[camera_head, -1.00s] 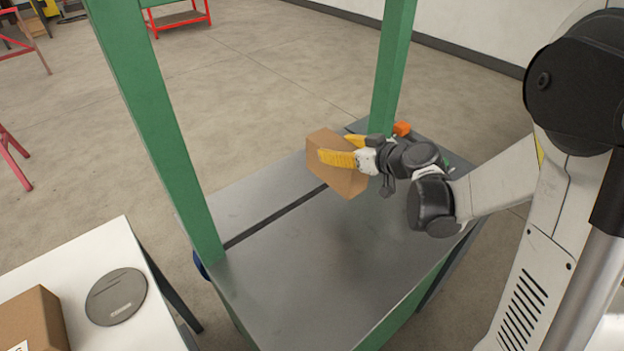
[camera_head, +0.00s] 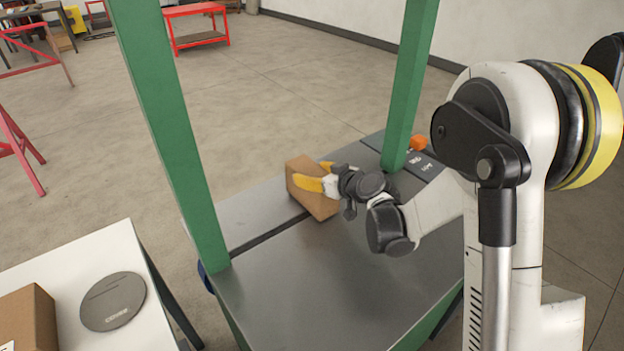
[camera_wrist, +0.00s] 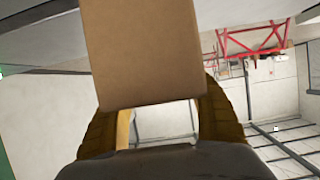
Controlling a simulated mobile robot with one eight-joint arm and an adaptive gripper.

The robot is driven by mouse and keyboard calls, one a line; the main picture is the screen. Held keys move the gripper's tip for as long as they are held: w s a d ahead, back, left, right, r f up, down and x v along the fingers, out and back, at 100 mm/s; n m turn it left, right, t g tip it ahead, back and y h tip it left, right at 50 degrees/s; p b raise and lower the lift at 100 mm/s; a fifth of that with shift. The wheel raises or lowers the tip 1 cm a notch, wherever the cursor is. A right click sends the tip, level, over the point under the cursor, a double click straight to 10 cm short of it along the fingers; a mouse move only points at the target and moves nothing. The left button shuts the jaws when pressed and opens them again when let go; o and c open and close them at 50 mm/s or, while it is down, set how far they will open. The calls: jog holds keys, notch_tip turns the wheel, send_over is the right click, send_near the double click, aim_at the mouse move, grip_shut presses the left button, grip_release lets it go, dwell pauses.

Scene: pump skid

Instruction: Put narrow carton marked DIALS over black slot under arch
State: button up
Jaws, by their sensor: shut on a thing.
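A narrow brown carton (camera_head: 314,188) is between the yellow fingers of my gripper (camera_head: 318,178), which is shut on it. No marking shows on its visible faces. The carton also fills the upper middle of the wrist view (camera_wrist: 150,50). It is tilted in the head view, at the line of the black slot (camera_head: 268,234) across the grey metal table (camera_head: 340,285). I cannot tell if it touches the table. The slot runs between the two green posts of the arch (camera_head: 165,125); the arch's top is out of view.
A white table (camera_head: 90,265) at lower left holds a grey disc (camera_head: 113,302) and another brown carton (camera_head: 30,318). The grey table's front is clear.

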jog(key=shift+f, duration=0.1)
jog(key=shift+f, duration=0.15)
jog(key=o, duration=1.4)
